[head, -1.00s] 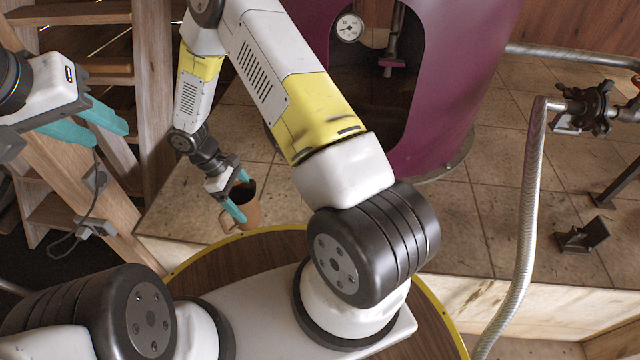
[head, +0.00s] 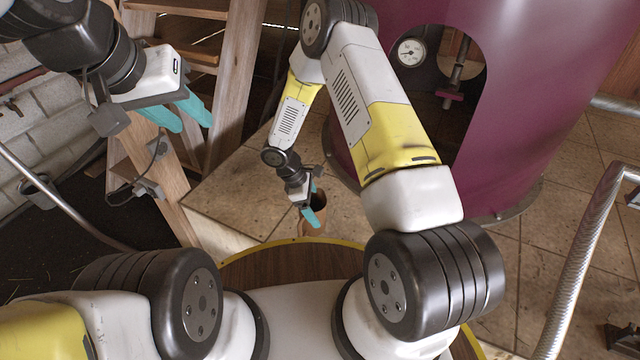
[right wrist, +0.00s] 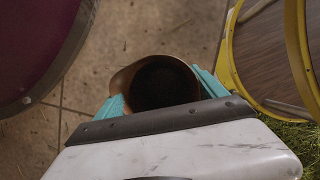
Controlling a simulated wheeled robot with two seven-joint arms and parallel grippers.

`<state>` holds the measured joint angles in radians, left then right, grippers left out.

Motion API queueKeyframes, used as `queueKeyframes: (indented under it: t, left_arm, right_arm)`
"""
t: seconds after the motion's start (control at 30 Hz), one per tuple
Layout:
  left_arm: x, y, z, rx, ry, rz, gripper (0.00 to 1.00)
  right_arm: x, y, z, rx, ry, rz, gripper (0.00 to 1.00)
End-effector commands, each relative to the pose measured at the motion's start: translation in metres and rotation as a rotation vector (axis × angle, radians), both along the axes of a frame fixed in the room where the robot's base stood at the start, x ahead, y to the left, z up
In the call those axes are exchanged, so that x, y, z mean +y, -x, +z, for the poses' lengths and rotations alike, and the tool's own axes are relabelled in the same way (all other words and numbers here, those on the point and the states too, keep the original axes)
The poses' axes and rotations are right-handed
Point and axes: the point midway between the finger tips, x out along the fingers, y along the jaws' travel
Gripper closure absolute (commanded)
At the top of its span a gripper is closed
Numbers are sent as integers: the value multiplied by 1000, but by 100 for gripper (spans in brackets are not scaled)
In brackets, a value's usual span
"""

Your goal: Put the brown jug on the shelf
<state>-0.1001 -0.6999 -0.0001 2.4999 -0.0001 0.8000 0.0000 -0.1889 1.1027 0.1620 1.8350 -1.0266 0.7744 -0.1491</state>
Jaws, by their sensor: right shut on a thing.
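The brown jug (head: 312,226) is held upright by my right gripper (head: 313,207) above the tiled floor, just beyond my round wooden base. In the right wrist view the jug's rim (right wrist: 126,78) and dark inside show between the teal fingers (right wrist: 160,90), which press on it from both sides. Its lower part is hidden in that view. My left gripper (head: 181,114) is at the upper left with its two teal fingers apart and nothing between them.
A large purple still (head: 540,90) with a gauge (head: 410,52) stands behind my right arm. A wooden stepped frame (head: 235,80) is at the upper left. A braided metal pipe (head: 585,260) rises at the right.

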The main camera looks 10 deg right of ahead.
Motion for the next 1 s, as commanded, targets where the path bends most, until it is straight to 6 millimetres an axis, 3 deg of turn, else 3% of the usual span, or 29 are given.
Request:
queueKeyframes:
  t: [0.1, 0.23, 0.37, 0.6, 0.93, 0.97, 1.0]
  left_arm:
    - [0, 0, 0, 0, 0, 0, 64]
    - [0, 0, 0, 0, 0, 0, 64]
    - [0, 0, 0, 0, 0, 0, 64]
    - [0, 0, 0, 0, 0, 0, 64]
    - [0, 0, 0, 0, 0, 0, 64]
    - [0, 0, 0, 0, 0, 0, 64]
    - [0, 0, 0, 0, 0, 0, 64]
  right_arm:
    - [-21, -14, -2, -1, -1, -4, 64]
    - [-31, -21, -3, -1, -1, -2, 64]
    - [-33, -22, -9, 0, 0, 1, 64]
    - [-33, -21, -39, 2, 0, 0, 64]
    - [-32, -21, -41, 0, 0, 1, 64]
    - [-32, -22, -42, 0, 0, 1, 17]
    - [-32, -22, -41, 0, 0, 0, 9]
